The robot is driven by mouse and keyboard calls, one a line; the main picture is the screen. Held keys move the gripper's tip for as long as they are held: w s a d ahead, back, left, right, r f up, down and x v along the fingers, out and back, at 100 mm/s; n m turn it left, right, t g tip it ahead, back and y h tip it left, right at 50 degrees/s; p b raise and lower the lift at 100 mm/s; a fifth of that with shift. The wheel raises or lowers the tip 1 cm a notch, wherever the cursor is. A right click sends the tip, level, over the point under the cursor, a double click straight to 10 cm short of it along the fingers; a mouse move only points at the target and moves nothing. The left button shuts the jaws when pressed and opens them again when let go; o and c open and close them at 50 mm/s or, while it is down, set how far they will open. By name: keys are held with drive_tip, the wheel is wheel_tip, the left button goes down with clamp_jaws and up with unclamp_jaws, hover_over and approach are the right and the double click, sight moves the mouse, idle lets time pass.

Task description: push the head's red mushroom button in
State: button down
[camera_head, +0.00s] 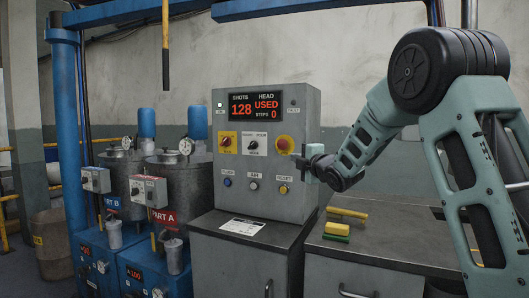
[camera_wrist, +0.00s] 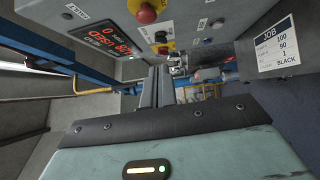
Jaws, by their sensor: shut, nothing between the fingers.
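The red mushroom button (camera_head: 284,143) sits in a yellow ring at the right of the grey control box's front. It stands out from the panel in the wrist view (camera_wrist: 146,14), near the top edge. My gripper (camera_head: 296,157) is shut and empty, in front of the panel, just below and right of the button in the head view. In the wrist view its fingers (camera_wrist: 156,86) are together, with the button above their tips. A gap shows there between fingers and button; I cannot tell its depth. The display (camera_head: 255,106) reads 128, USED and steps 0.
A red-and-yellow switch (camera_head: 226,141), black selector knob (camera_head: 253,145) and lower push buttons, including yellow RESET (camera_head: 284,188), share the panel. A paper card (camera_head: 242,226) lies below. Tanks (camera_head: 178,185) stand left.

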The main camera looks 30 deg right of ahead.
drive_tip(key=shift+w+d+r+n+t, duration=0.3)
drive_tip(key=shift+w+d+r+n, duration=0.05)
drive_tip(key=shift+w+d+n, duration=0.15)
drive_tip(key=p, duration=0.3)
approach(283, 144)
drive_tip(key=w+a, duration=0.4)
drive_tip(key=shift+w+d+r+p, duration=0.15)
drive_tip(key=shift+w+d+p, duration=0.75)
drive_tip(key=shift+w+d, duration=0.55)
